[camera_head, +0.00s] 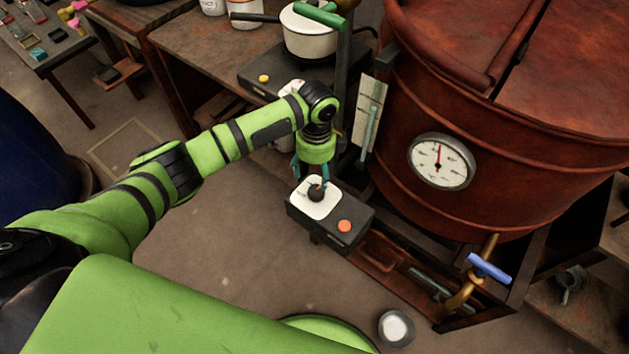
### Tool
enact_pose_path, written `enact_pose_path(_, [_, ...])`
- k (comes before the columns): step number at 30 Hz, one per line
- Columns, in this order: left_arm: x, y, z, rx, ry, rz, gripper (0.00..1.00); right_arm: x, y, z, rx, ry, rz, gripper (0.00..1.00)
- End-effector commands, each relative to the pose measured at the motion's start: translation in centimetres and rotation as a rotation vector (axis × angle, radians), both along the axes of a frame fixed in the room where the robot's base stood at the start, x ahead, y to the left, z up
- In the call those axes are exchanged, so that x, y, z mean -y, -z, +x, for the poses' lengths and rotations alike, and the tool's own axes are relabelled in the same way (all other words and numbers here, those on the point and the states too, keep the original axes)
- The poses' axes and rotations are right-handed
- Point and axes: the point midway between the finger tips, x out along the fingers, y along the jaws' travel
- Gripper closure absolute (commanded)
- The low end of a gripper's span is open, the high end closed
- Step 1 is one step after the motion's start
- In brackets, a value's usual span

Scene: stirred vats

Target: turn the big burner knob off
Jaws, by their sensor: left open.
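The big burner knob (317,192) is dark and sits on a white plate (317,208) on top of a black control box (330,228) beside the big red-brown vat. My left gripper (311,176) reaches down from above and is just behind and over the knob. Its teal fingers are open, and the knob is near their tips. I cannot tell whether they touch it. The knob's setting is too small to read. My right gripper is not in view.
A red button (345,226) is on the same box. The vat (410,100) with a round gauge (441,162) stands to the right. A blue-handled tap (489,268) is at its lower front. A white pot (309,37) is on a bench behind.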

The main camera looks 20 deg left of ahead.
Motion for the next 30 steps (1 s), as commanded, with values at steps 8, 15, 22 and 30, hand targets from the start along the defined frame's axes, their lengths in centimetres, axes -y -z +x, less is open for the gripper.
enact_pose_path(8, [-0.1, -3.8, 0.2, 0.000, -0.001, 0.002, 0.33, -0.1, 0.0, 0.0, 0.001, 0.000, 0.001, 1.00])
enact_pose_path(15, [-0.1, -4.3, 0.1, -0.002, -0.001, 0.002, 0.33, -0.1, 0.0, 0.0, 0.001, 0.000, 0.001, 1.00])
enact_pose_path(22, [-0.1, -4.2, 0.1, -0.002, -0.001, 0.002, 0.33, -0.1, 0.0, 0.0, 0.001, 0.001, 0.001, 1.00])
enact_pose_path(30, [0.9, -3.3, -0.9, 0.000, -0.018, -0.019, 0.33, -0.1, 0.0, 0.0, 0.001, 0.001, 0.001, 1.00])
